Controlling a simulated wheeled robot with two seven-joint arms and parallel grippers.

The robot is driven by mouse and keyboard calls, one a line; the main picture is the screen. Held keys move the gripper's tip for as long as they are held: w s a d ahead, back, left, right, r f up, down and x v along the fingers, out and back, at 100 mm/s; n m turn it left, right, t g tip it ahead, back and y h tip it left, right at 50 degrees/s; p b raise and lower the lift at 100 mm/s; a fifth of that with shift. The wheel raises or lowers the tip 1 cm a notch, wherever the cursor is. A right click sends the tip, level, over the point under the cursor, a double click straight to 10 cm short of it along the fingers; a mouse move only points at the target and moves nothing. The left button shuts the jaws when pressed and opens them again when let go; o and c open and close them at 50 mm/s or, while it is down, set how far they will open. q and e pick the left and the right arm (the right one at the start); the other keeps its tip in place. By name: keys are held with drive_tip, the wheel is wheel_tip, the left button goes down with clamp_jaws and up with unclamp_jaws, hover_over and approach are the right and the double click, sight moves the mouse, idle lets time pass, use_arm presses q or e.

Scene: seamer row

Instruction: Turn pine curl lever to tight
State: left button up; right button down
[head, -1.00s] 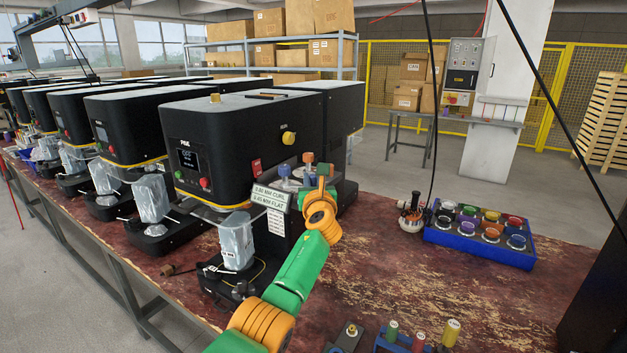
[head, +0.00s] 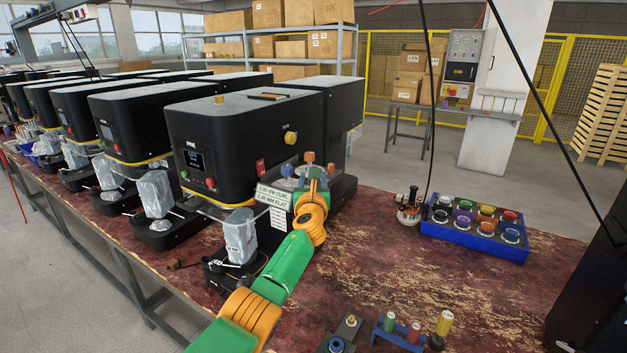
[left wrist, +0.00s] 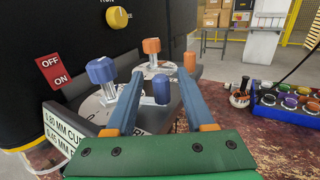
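The nearest black seamer (head: 240,135) has a small name on its front that looks like PINE. A side plate carries knobbed levers: a left blue knob (left wrist: 101,70), a back orange knob (left wrist: 151,46), a right orange knob (left wrist: 190,62) and a front blue knob (left wrist: 161,90). My right gripper is out of view.
A yellow knob (left wrist: 117,17) and a red OFF/ON label (left wrist: 54,72) are on the seamer's side. A blue tray of coloured cups (head: 474,232) stands to the right. A blue rack of coloured pegs (head: 400,333) is at the front.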

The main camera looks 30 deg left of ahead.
use_arm(q)
drive_tip(key=shift+s+d+r+p, duration=0.15)
drive_tip(key=shift+s+d+p, duration=0.1)
drive_tip(key=shift+p, duration=0.3)
drive_tip(key=shift+p+v, duration=0.8)
drive_tip(key=shift+p, duration=0.05)
drive_tip(key=shift+v, duration=2.4)
drive_tip(key=shift+s+a, duration=0.1)
drive_tip(key=shift+a, duration=0.05)
